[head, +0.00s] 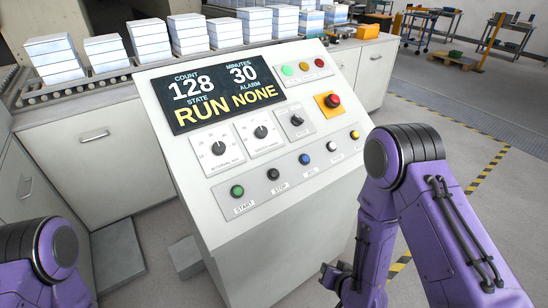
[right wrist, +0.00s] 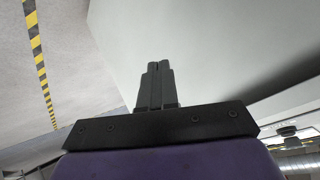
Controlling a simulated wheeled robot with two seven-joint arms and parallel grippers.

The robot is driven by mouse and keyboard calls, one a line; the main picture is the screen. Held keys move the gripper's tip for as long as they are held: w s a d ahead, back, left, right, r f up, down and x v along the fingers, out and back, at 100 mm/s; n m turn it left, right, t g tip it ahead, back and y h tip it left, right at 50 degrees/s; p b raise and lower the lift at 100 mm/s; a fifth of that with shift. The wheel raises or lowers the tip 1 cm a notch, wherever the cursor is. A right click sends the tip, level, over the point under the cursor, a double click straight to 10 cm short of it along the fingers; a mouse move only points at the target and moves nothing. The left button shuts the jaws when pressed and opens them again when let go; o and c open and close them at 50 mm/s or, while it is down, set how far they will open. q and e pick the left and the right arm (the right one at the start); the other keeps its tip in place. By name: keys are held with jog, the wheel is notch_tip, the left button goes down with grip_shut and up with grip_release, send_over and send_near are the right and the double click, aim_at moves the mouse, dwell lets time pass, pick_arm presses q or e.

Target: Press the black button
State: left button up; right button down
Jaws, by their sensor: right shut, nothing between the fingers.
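The black button (head: 273,174), labelled STOP, is in the bottom row of the sloped control panel (head: 215,160) in the head view, between the green START button (head: 237,191) and the blue button (head: 304,159). My right gripper (right wrist: 158,70) is shut and empty in the right wrist view, with a pale surface beyond its fingers. In the head view my right arm bends down beside the panel's right side, below the button row and apart from the black button. Only part of my left arm shows at the lower left; its gripper is out of view.
White and yellow buttons continue the row. Above it are knobs, a red emergency button (head: 333,101) on a yellow plate, lamps and a display (head: 215,92) reading RUN, NONE. Stacked white blocks (head: 52,55) stand on a conveyor behind. Open floor lies right, marked with yellow-black tape (head: 482,173).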

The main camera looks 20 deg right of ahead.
aim_at(274, 174)
pick_arm(q)
notch_tip(274, 174, up, 11)
jog(key=p, duration=0.9)
pick_arm(e)
jog(key=w+a+r+n+t+y, duration=0.1)
jog(key=w+r, duration=0.4)
jog(key=r, duration=0.5)
jog(key=w+a+r+n+t+y, duration=0.1)
jog(key=w+a+r+t+y, duration=0.2)
jog(key=r, duration=0.7)
jog(key=w+a+r+t+y, duration=0.1)
jog(key=w+a+r+y, duration=0.1)
jog(key=w+r, duration=0.5)
notch_tip(274, 174, up, 3)
jog(key=shift+a+f+n+t, duration=0.1)
jog(key=shift+a+n+t, duration=0.1)
jog(key=shift+n+t, duration=0.2)
pick_arm(q)
jog(key=shift+f, duration=0.1)
